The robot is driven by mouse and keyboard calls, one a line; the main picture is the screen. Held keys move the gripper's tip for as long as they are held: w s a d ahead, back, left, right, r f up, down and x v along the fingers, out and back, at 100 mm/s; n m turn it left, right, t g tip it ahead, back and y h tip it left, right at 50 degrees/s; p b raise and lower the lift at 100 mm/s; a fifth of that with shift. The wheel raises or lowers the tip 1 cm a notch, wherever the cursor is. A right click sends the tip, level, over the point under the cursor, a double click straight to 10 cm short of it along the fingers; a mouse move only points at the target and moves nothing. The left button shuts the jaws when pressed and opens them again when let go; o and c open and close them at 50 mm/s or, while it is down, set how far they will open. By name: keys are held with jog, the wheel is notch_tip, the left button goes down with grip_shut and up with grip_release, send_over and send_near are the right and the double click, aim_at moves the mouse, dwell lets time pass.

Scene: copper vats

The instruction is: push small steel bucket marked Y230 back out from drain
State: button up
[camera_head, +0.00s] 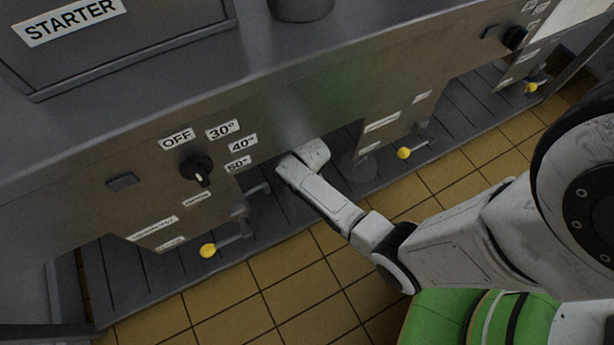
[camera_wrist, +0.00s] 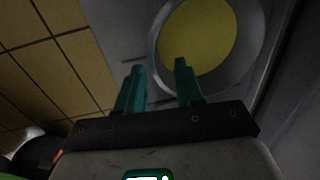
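In the wrist view a round steel vessel (camera_wrist: 251,42) with a yellow surface inside it (camera_wrist: 200,35) lies just beyond my fingertips. It looks like the bucket, but no Y230 mark shows. My gripper (camera_wrist: 159,67) has two teal fingers standing well apart with nothing between them. The right fingertip overlaps the vessel's near edge in the picture; I cannot tell whether it touches. In the head view my arm reaches under the steel counter, and the counter front hides my gripper. A dim round grey shape (camera_head: 358,168) shows under the counter to the right of my wrist; I cannot tell what it is.
The steel counter front (camera_head: 300,105) has a black dial (camera_head: 197,170) and overhangs a dark slatted floor strip (camera_head: 150,290). Yellow-knobbed levers (camera_head: 208,251) (camera_head: 404,153) stick out under its panels. Yellow tiled floor (camera_head: 290,290) in front is open.

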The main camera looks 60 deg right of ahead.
jog(key=shift+w+d+f+b, duration=0.15)
jog(key=shift+f+b, duration=0.5)
jog(key=shift+f, duration=0.7)
jog(key=shift+w+d+f+b, duration=0.15)
jog(key=shift+f+b, duration=0.5)
jog(key=shift+f, duration=0.7)
jog(key=shift+a, duration=0.1)
grip_shut()
